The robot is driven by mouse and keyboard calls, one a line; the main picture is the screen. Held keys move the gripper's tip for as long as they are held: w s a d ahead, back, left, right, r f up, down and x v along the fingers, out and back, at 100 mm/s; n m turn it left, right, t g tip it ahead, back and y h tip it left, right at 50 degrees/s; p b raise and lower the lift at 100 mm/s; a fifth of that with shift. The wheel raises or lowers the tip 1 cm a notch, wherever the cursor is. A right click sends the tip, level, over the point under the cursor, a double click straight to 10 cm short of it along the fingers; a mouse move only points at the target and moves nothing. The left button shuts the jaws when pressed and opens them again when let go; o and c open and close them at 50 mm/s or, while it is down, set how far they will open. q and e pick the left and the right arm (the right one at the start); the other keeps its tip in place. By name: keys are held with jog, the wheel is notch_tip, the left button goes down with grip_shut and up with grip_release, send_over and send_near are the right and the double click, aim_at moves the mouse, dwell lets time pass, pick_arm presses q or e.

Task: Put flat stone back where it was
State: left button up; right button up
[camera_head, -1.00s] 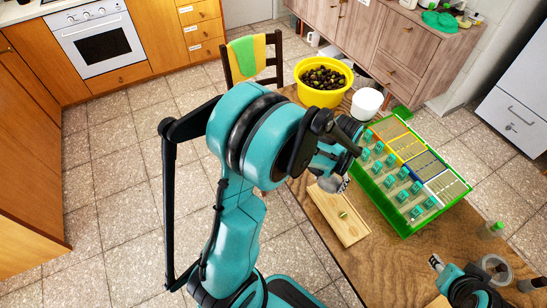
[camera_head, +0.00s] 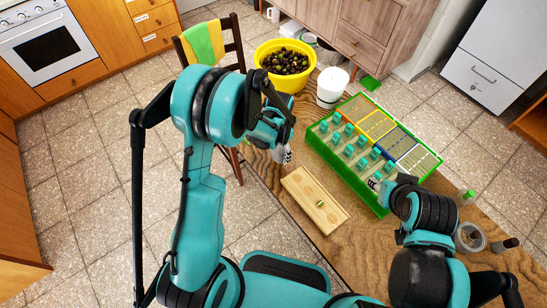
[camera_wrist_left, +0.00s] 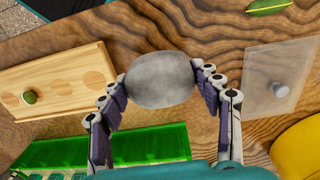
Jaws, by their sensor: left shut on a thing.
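The flat stone (camera_wrist_left: 160,80) is grey, smooth and oval. In the left wrist view it sits between the fingers of my left gripper (camera_wrist_left: 160,92), which is shut on it. In the head view my left gripper (camera_head: 283,153) hangs over the table's near edge, between the yellow bowl and the wooden board; the stone is hard to make out there. My right gripper (camera_head: 376,182) is at the near side of the green crate (camera_head: 343,174). Its fingers are too small and partly covered to tell open or shut.
A wooden board (camera_head: 330,222) with a green olive (camera_head: 320,204) lies on the table. A yellow bowl (camera_head: 272,52) of dark olives and a white tub (camera_head: 330,92) stand behind. A clear plate with a knob (camera_wrist_left: 281,90) and a leaf (camera_wrist_left: 268,7) show in the wrist view.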

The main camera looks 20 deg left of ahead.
aim_at(274, 156)
pick_arm(q)
jog(key=shift+w+a+f, duration=0.25)
jog(key=shift+a+f, duration=0.5)
jog(key=shift+a, duration=0.3)
jog(key=shift+f+b, duration=0.85)
jog(key=shift+f, duration=1.05)
jog(key=shift+f, duration=0.15)
jog(key=o, duration=1.1)
